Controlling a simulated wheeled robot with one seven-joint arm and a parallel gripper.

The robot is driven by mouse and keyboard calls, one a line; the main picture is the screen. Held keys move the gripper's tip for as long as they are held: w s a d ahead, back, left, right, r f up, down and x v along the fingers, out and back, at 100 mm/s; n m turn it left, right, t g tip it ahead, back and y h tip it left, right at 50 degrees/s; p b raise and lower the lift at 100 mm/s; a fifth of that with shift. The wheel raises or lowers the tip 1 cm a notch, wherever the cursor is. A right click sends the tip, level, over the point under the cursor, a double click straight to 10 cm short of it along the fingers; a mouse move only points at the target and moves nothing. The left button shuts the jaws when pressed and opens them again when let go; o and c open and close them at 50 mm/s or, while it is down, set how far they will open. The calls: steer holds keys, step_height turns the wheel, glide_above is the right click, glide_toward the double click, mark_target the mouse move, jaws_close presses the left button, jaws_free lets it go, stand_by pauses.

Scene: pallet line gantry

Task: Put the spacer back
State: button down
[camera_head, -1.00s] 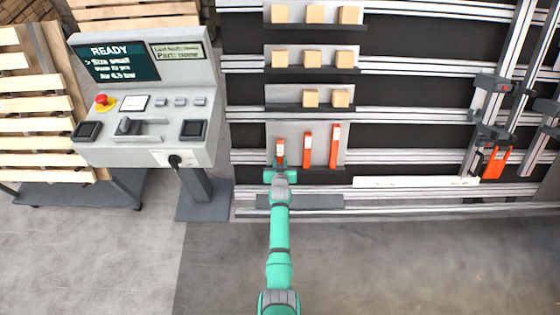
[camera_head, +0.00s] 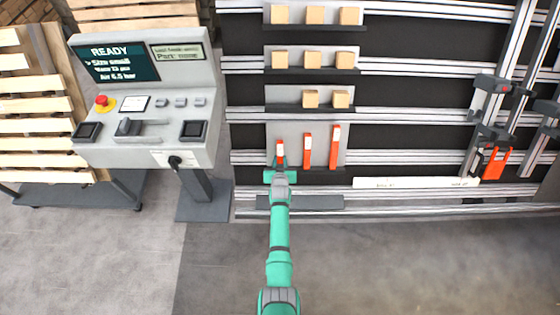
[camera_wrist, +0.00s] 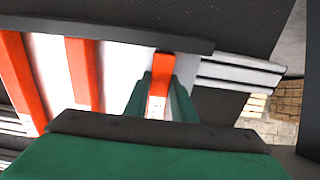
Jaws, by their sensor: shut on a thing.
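The short orange spacer (camera_head: 280,150) with a white label stands at the left end of the lowest rack, in front of the light grey back plate (camera_head: 293,135). My gripper (camera_head: 281,167) is at its lower part. In the wrist view the spacer (camera_wrist: 161,70) stands between the two green fingers of my gripper (camera_wrist: 160,103), which are shut on it. Its lower end is hidden by my gripper, so I cannot tell whether it rests on the dark ledge (camera_head: 325,178). Two longer orange spacers, a middle one (camera_head: 307,152) and a tall one (camera_head: 334,148), stand to its right.
Shelves above hold several wooden blocks (camera_head: 313,60). A control console (camera_head: 140,110) with a READY screen stands at the left, near slatted pallets (camera_head: 35,105). A white strip (camera_head: 415,183) and clamps with an orange part (camera_head: 495,163) are at the right. The floor in front is clear.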

steer(key=shift+s+f, duration=0.15)
steer(key=shift+f, duration=0.1)
stand_by(0.5)
steer(key=c, duration=1.4)
jaws_free()
steer(key=shift+s, duration=0.15)
steer(key=v, duration=1)
steer(key=shift+s+r, duration=0.15)
steer(key=shift+s, duration=0.1)
